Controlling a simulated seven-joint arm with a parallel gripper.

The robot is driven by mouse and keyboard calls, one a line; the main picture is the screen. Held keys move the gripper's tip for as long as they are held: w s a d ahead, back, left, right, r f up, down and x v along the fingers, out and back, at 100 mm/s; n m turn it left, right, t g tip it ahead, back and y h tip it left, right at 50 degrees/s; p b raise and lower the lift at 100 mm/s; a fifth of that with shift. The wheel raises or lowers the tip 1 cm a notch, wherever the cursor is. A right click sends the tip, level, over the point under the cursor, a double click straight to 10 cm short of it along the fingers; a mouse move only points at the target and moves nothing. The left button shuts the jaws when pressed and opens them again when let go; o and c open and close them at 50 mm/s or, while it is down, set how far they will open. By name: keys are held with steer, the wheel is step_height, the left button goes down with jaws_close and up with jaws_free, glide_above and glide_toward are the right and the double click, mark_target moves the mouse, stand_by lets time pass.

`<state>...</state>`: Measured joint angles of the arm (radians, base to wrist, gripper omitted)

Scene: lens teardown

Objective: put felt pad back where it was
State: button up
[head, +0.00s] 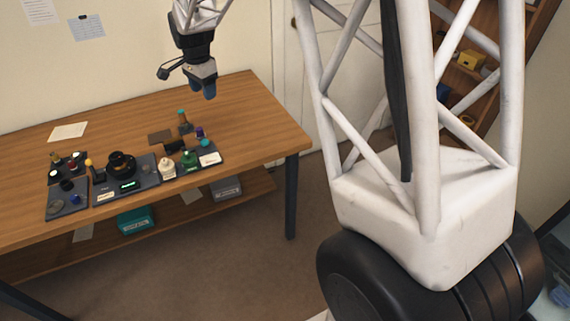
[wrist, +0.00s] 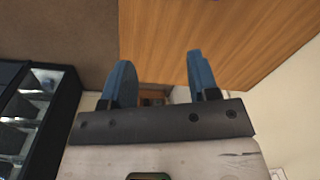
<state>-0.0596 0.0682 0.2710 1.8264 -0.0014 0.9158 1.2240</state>
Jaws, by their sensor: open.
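My gripper (head: 204,90) hangs above the back of the wooden table, pointing down, well clear of the objects. In the wrist view its two blue fingers (wrist: 163,84) are apart with nothing between them. I cannot pick out the felt pad for certain. A flat dark brown piece (head: 160,137) lies on the table behind the trays and may be it. A small black item (head: 174,146) lies just in front of that piece. The black lens (head: 122,164) stands on the middle dark tray (head: 143,187). The wrist view shows mostly bare wood and no pad.
The left tray (head: 56,213) holds several small pieces. Bottles (head: 190,160) and a white card stand on the right tray. A bottle with a teal cap (head: 184,122) stands behind. A paper sheet (head: 68,131) lies at the back left. The table's right end is bare.

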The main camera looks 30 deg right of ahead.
steer(key=s+d+r+n+t, duration=0.15)
steer(key=s+r+n, duration=0.25)
steer(key=s, duration=0.8)
steer(key=s+d+r+n, duration=0.25)
steer(key=s+r, duration=0.25)
steer(key=s, duration=0.7)
steer(key=s+f+n, duration=0.2)
steer(key=s+n, duration=0.4)
steer(key=s, duration=1.4)
steer(key=shift+d+f+n, duration=0.35)
steer(key=shift+d+f, duration=0.05)
